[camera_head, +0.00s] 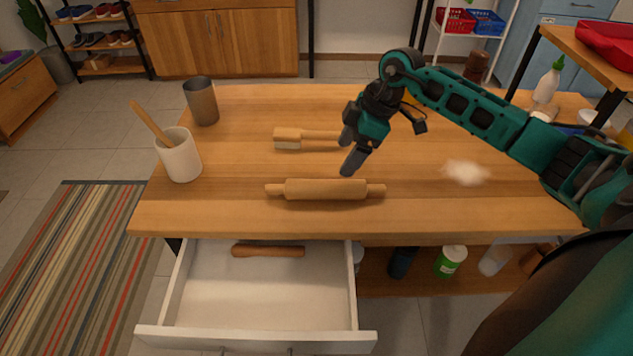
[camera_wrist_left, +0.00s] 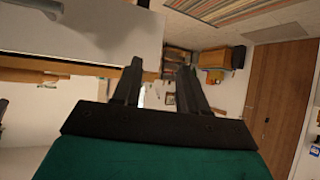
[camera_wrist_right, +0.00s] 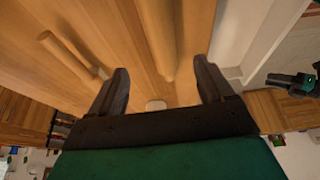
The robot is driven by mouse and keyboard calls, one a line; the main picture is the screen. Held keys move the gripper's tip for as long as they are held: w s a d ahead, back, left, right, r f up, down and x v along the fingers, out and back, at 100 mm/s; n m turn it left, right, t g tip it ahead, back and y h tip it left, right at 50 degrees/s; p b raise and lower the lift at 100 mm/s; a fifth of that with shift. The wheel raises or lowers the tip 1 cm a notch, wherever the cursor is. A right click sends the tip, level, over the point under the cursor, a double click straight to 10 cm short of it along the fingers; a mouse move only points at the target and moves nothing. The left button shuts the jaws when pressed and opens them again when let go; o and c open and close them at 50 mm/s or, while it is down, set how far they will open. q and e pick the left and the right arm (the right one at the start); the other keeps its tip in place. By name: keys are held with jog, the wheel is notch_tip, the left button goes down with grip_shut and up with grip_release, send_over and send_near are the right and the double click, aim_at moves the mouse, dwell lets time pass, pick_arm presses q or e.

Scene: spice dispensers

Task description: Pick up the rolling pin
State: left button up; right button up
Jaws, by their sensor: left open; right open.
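The wooden rolling pin (camera_head: 325,189) lies crosswise near the table's front edge, in front of the brush. My right gripper (camera_head: 348,152) is open and empty, above the table just behind the right part of the pin. In the right wrist view, the rolling pin (camera_wrist_right: 157,35) comes in from the top, and its near handle end shows between the fingers of the right gripper (camera_wrist_right: 162,68). No finger is seen closed on it. My left gripper shows only in its own wrist view (camera_wrist_left: 160,68), open and empty, away from the pin.
A brush (camera_head: 289,138) lies behind the pin. A white cup (camera_head: 179,156) with a wooden utensil and a metal cup (camera_head: 202,102) stand at left. A white powder patch (camera_head: 466,172) is at right. Below, the open drawer (camera_head: 255,300) holds a wooden rod (camera_head: 268,251).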

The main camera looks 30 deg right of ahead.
aim_at(328, 182)
jog(key=x, duration=0.5)
jog(key=shift+s+a+f, duration=0.1)
jog(key=shift+a+f, duration=0.1)
jog(key=shift+f, duration=0.2)
jog(key=shift+b+x, duration=0.4)
jog(key=shift+x, duration=2.4)
jog(key=shift+r, duration=0.1)
jog(key=c, duration=1.3)
